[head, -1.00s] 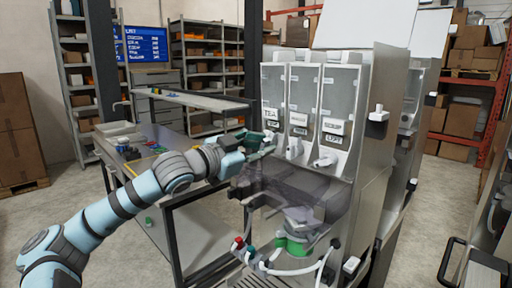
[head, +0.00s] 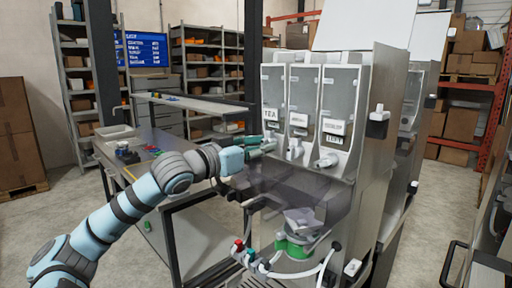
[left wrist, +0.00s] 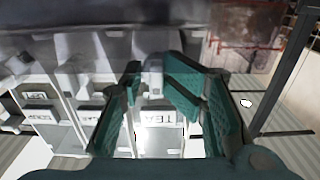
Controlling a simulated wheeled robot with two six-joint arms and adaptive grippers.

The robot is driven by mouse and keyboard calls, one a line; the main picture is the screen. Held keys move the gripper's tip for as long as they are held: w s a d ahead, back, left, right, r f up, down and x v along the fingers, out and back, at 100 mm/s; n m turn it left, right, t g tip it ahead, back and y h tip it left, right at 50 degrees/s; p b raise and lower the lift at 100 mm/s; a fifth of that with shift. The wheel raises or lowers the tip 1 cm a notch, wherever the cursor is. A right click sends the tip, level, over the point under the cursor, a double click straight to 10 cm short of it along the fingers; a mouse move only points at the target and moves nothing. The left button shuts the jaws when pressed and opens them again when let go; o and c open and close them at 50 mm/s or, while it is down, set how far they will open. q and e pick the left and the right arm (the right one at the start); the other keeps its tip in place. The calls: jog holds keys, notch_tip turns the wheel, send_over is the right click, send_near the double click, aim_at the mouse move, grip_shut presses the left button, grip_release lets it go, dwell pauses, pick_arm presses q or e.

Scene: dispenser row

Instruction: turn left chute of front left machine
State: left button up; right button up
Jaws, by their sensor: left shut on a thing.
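The front left machine (head: 365,165) is a grey metal dispenser with three clear hoppers in a row. Its left hopper has a TEA label (head: 271,114), which shows upside down in the left wrist view (left wrist: 158,118). My left gripper (head: 271,141), with teal fingers, is at the left chute below this label. In the left wrist view the fingers are on both sides of the small white chute (left wrist: 153,80) and shut on it. In the head view the gripper hides most of this chute. The middle chute (head: 294,149) and right chute (head: 327,160) are free. My right gripper is out of view.
A green-banded container (head: 293,246) stands low in the machine, beside hoses and coloured taps. A metal side table (head: 150,145) with small parts is at the left. Another dispenser stands behind at the right. Shelves line the back.

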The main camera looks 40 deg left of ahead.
pick_arm(q)
jog(key=shift+r, duration=0.1)
jog(key=o, duration=0.7)
jog(key=shift+w+d, duration=0.1)
jog(key=shift+w, duration=0.25)
